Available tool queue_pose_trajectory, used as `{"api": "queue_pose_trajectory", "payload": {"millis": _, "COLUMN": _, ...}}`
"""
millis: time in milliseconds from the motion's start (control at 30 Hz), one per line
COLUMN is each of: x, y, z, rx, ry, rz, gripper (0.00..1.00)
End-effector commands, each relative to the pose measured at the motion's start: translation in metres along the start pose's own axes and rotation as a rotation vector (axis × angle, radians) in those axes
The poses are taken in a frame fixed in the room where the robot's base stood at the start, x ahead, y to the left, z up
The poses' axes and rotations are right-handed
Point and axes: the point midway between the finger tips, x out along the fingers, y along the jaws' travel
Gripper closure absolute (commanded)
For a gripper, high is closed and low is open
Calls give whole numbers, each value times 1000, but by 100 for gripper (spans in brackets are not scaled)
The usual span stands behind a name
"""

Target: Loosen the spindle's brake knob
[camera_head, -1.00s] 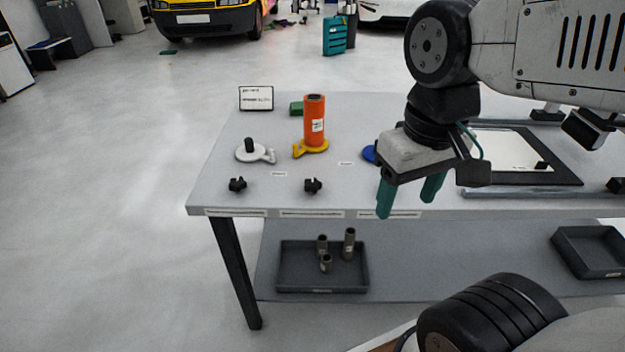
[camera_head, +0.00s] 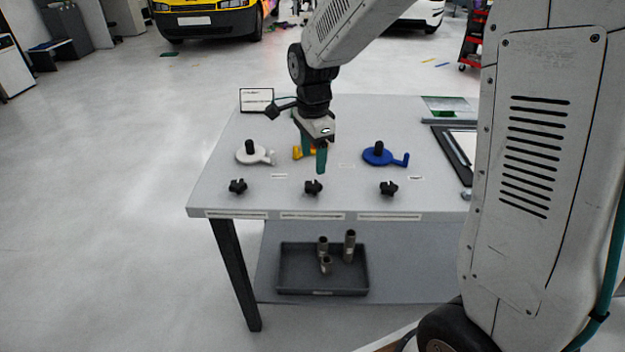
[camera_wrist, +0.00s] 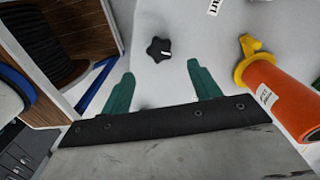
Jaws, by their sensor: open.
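Three black star-shaped knobs, left (camera_head: 237,186), middle (camera_head: 313,187) and right (camera_head: 388,188), stand along the table's front edge, each in front of a spindle: white (camera_head: 252,153), yellow (camera_head: 298,153) and blue (camera_head: 379,154). The yellow spindle carries an orange roll, seen at the right in the wrist view (camera_wrist: 285,97); my arm hides it in the head view. My gripper (camera_head: 314,164) points down above the table, behind the middle knob. In the wrist view a black knob (camera_wrist: 159,49) lies beyond and between the open green fingers (camera_wrist: 160,72), apart from them.
The table (camera_head: 225,172) has a small sign (camera_head: 256,100) at the back left and a dark-framed panel (camera_head: 458,148) at the right. A grey tray (camera_head: 290,283) with metal tubes sits on the lower shelf. The orange roll stands close to my gripper.

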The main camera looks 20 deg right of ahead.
Motion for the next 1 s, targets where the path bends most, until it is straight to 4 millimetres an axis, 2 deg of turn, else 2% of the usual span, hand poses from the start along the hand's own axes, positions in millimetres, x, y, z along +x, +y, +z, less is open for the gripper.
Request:
{"api": "queue_pose_trajectory", "payload": {"millis": 167, "x": 7, "y": 0, "z": 0, "rx": 73, "ry": 0, "rz": -1, "gripper": 38}}
{"api": "queue_pose_trajectory", "payload": {"millis": 600, "x": 70, "y": 0, "z": 0, "rx": 72, "ry": 0, "rz": 0, "gripper": 38}}
{"api": "queue_pose_trajectory", "payload": {"millis": 733, "x": 77, "y": 0, "z": 0, "rx": 72, "ry": 0, "rz": -1, "gripper": 38}}
{"api": "queue_pose_trajectory", "payload": {"millis": 1000, "x": 79, "y": 0, "z": 0, "rx": 71, "ry": 0, "rz": -3, "gripper": 38}}
